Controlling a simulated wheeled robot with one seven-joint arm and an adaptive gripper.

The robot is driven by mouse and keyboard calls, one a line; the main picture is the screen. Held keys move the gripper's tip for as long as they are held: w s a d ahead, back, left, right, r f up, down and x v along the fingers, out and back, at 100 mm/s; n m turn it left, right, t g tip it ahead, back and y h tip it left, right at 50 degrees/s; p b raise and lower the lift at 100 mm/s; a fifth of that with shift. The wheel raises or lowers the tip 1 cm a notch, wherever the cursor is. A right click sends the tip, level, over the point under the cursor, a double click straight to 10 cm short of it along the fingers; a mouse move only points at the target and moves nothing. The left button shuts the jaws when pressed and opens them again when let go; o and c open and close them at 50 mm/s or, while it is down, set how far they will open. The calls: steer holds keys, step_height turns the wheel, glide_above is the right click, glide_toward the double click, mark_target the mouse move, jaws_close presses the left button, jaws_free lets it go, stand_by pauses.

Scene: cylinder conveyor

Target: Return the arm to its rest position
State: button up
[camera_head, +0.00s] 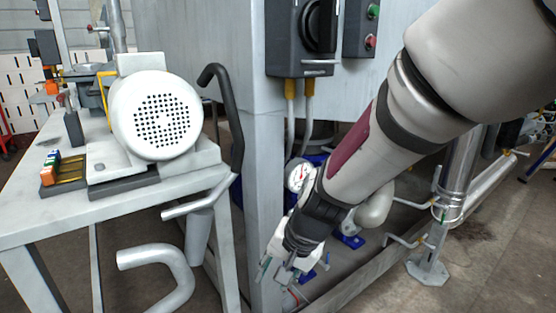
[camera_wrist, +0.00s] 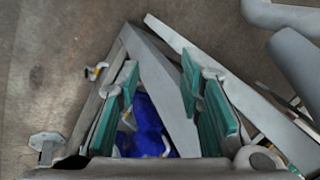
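My arm reaches down from the upper right in the head view. My gripper (camera_head: 284,276) points down beside the grey machine post (camera_head: 265,190). In the wrist view, my gripper (camera_wrist: 163,92) shows two green-padded fingers standing well apart. No held object shows between them. Behind the fingers are a grey frame (camera_wrist: 165,75) and a blue part (camera_wrist: 145,118), with brown floor beyond. The head view shows the fingertips small and partly against the machine's base, so their distance from the frame is hard to tell.
A white table (camera_head: 30,215) with a round perforated motor housing (camera_head: 157,114) stands at left. A bent grey pipe (camera_head: 165,275) lies below it. A control box with a black knob (camera_head: 300,38) is above my forearm. A steel post (camera_head: 458,185) stands at right, near open floor.

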steer(key=s+d+r+n+g, duration=0.1)
steer(key=s+d+r+n, duration=0.2)
steer(key=s+d+r, duration=0.85)
steer(key=s+d+g+h, duration=0.15)
steer(key=s+d, duration=0.25)
steer(key=s, duration=0.5)
steer(key=s+d+h, duration=0.2)
steer(key=s+d, duration=0.2)
steer(key=s, duration=0.4)
step_height(320, 180, up, 22)
steer(key=w+t+p, duration=0.2)
steer(key=p, duration=1.8)
steer(key=shift+w+f+n+p, duration=0.15)
steer(key=shift+w+n+p, duration=0.15)
steer(key=shift+n+p, duration=0.1)
steer(key=shift+t, duration=0.95)
steer(key=w+p+v, duration=0.1)
steer(key=p+v, duration=0.5)
steer(key=w+r+p+v, duration=0.1)
steer(key=p+v, duration=0.4)
steer(key=v, duration=0.1)
steer(key=w+p+v, duration=0.1)
steer(key=p+v, duration=0.5)
steer(key=shift+w+r+p, duration=0.2)
steer(key=shift+r+p, duration=0.15)
steer(key=shift+r, duration=0.2)
steer(key=shift+w, duration=0.1)
